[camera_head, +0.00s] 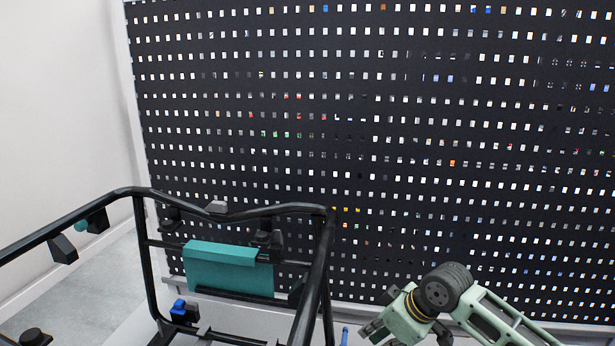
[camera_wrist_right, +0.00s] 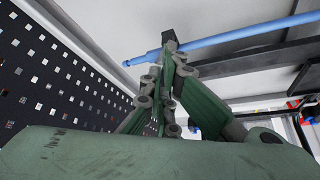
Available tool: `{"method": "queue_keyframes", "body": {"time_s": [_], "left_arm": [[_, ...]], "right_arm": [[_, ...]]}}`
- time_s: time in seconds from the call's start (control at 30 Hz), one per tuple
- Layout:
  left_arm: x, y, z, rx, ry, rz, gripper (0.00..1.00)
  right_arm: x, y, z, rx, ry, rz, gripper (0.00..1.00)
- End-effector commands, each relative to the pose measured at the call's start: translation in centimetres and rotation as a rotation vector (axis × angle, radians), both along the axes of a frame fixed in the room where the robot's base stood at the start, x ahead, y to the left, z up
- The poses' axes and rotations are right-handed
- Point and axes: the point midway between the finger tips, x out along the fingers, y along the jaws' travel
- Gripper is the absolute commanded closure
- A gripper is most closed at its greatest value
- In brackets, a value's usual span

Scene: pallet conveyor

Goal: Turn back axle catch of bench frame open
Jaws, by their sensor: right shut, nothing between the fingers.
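The bench frame (camera_head: 322,260) is a black tube frame at the lower left of the head view, with a teal panel (camera_head: 225,270) inside it. A black block with a blue top (camera_head: 180,308) sits low on the frame; I cannot tell whether it is the axle catch. A blue rod (camera_wrist_right: 225,40) crosses the upper part of the right wrist view, just beyond my fingertips. My right gripper (camera_wrist_right: 169,42) is shut and empty close to this rod; contact is unclear. In the head view my right gripper (camera_head: 375,328) is right of the frame. My left gripper is out of view.
A black perforated panel wall (camera_head: 380,130) stands behind the frame; it also shows at the left of the right wrist view (camera_wrist_right: 50,75). Dark bars (camera_wrist_right: 250,62) run beside the blue rod. A white wall (camera_head: 60,100) is at the left, with grey floor (camera_head: 90,275) below it.

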Motion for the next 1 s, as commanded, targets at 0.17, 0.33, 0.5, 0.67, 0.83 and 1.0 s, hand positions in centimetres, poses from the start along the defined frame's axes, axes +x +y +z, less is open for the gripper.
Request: {"method": "queue_keyframes", "body": {"time_s": [0.17,0.33,0.5,0.67,0.83,1.0], "left_arm": [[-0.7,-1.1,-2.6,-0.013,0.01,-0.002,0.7],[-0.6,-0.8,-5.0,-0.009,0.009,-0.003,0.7],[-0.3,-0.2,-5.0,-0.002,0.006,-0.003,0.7],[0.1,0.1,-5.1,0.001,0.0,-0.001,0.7],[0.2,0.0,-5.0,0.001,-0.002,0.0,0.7],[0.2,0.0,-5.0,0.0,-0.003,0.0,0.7]], "right_arm": [[0.0,-0.1,-2.3,0.0,0.001,-0.001,1.0],[-0.1,-0.1,-4.3,-0.002,0.001,-0.001,1.0],[0.0,0.0,-5.8,-0.001,0.002,-0.002,1.0],[0.0,0.0,-6.5,-0.001,0.002,-0.002,1.0],[0.0,0.0,-6.5,0.0,0.001,-0.002,1.0],[0.0,0.0,-6.4,0.0,0.001,-0.002,1.0]]}}
